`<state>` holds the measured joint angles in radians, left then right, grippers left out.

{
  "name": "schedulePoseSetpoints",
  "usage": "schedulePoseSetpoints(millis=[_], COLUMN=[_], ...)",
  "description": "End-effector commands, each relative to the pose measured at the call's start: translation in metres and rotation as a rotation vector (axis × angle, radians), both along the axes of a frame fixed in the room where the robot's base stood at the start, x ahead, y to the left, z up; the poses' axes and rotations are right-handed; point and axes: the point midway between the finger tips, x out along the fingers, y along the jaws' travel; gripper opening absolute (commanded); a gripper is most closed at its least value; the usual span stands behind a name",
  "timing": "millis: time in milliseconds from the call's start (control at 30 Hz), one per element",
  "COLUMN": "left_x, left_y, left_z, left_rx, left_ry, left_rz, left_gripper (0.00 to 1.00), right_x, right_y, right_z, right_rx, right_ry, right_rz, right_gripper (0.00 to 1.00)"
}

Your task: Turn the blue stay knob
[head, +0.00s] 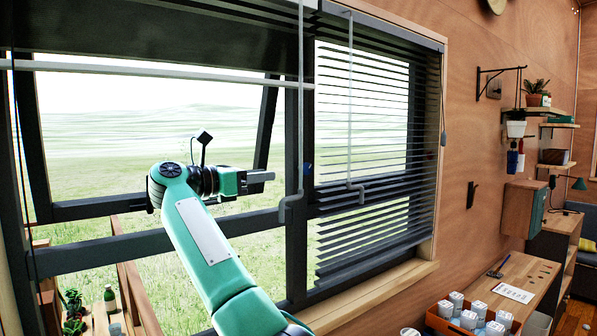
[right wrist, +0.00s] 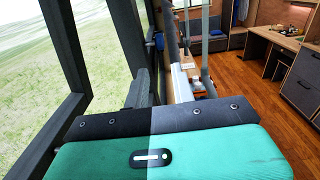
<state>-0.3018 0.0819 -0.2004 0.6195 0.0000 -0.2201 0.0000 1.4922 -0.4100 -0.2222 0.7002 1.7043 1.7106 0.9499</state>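A small blue piece (head: 308,169), which looks like the stay knob, shows on the dark window post just right of the grey crank rod. It is small and its shape is unclear. A small blue patch (right wrist: 159,41) near the dark post in the right wrist view may be the same knob. My right gripper (head: 268,176) points right in front of the window, left of the blue piece and apart from it in the picture. I see nothing held in it, but the finger gap is unclear. My left gripper is out of view.
A grey crank rod (head: 301,100) hangs between my right gripper and the blue piece. Blinds (head: 385,130) cover the right pane. The left sash (head: 265,125) is tilted open. A desk (head: 520,275) with an orange tray (head: 440,322) of white jars stands lower right.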

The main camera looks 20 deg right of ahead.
Motion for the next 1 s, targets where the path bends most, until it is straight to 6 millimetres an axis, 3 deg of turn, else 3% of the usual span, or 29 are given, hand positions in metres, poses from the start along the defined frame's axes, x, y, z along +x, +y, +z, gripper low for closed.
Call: schedulePoseSetpoints(millis=[500, 700, 1000], left_x=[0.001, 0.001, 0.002], left_y=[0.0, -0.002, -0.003], left_z=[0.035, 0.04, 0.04], left_rx=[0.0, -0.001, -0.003], left_ry=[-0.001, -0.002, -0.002], left_rz=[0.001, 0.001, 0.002], left_gripper=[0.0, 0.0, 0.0], right_x=[0.033, 0.04, 0.04], right_y=[-0.083, -0.097, -0.099], right_z=[0.003, 0.001, 0.0], right_rx=[0.0, 0.0, 0.001], right_ry=[0.001, 0.0, 0.0], right_rz=[-0.003, -0.001, 0.0], right_gripper=[0.25, 0.25, 0.25])
